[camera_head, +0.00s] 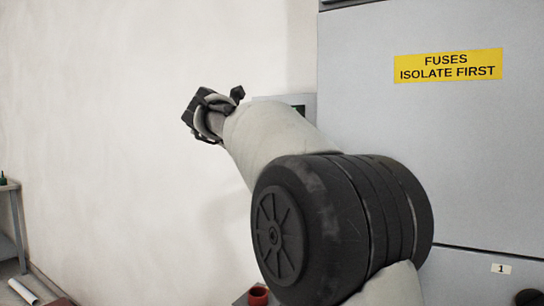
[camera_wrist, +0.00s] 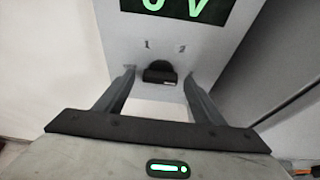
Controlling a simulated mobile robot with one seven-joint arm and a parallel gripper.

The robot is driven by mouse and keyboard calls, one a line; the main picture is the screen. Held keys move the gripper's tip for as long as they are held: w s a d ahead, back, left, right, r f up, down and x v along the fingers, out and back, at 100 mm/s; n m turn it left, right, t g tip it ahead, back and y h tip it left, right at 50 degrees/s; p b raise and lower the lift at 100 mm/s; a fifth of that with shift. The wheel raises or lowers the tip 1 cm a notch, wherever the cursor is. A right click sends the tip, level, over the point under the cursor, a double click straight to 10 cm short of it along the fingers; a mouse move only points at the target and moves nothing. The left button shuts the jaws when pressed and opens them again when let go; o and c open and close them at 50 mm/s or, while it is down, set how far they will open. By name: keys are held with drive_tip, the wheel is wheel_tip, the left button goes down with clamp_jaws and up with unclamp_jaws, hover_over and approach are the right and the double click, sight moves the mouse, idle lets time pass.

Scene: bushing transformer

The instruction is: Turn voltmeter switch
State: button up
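The voltmeter switch (camera_wrist: 160,72) is a small black knob on the light grey face of the meter box (camera_wrist: 205,45), seen in the wrist view. Marks "1" and "2" stand above it, left and right. Which one it points to is unclear. Above them a black display (camera_wrist: 180,8) shows a green "0 V". My gripper (camera_wrist: 159,76) is open, with one finger on each side of the knob and visible gaps between. Contact cannot be seen. In the head view the meter box (camera_head: 307,103) is mostly hidden behind my arm, and the switch is hidden.
A large grey cabinet (camera_head: 450,160) with a yellow "FUSES ISOLATE FIRST" label (camera_head: 447,65) fills the right of the head view. A plain pale wall (camera_head: 110,120) is behind my arm. A red cup-like object (camera_head: 258,295) is below, and a small table (camera_head: 10,187) stands at far left.

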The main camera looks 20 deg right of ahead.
drive_tip(key=p+v, duration=0.2)
drive_tip(key=v, duration=1.5)
drive_tip(key=shift+s+a, duration=0.15)
drive_tip(key=shift+s, duration=0.05)
